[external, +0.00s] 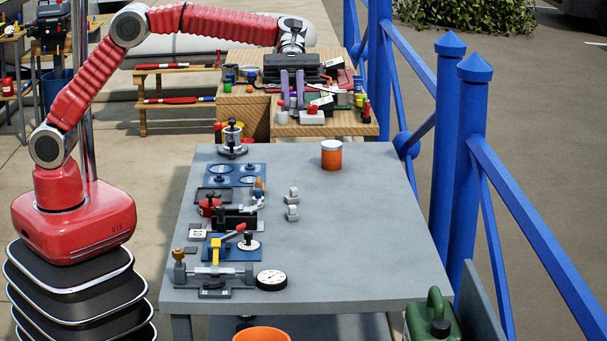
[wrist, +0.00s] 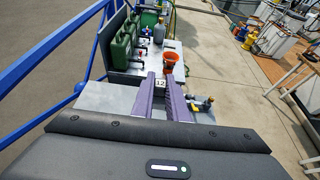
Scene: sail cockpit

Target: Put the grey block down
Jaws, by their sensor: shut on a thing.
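My gripper (external: 292,90) hangs fingers down over the cluttered wooden table (external: 256,132) at the back, beyond the grey table. Its two purple fingers are a small gap apart and shut on the grey block. The block is small and mostly hidden between the fingers, so its outline cannot be made out in the external view. In the wrist view the purple fingers of my gripper (wrist: 164,84) reach away from the dark gripper body, and a small pale piece marked 12 shows near their tips; I cannot tell whether they touch it.
The grey table (external: 350,240) has tools and gauges along its left side and wide bare space on the right. Two small light-grey pieces (external: 292,204) and an orange jar (external: 331,155) stand on it. A blue railing (external: 470,170) runs along the right.

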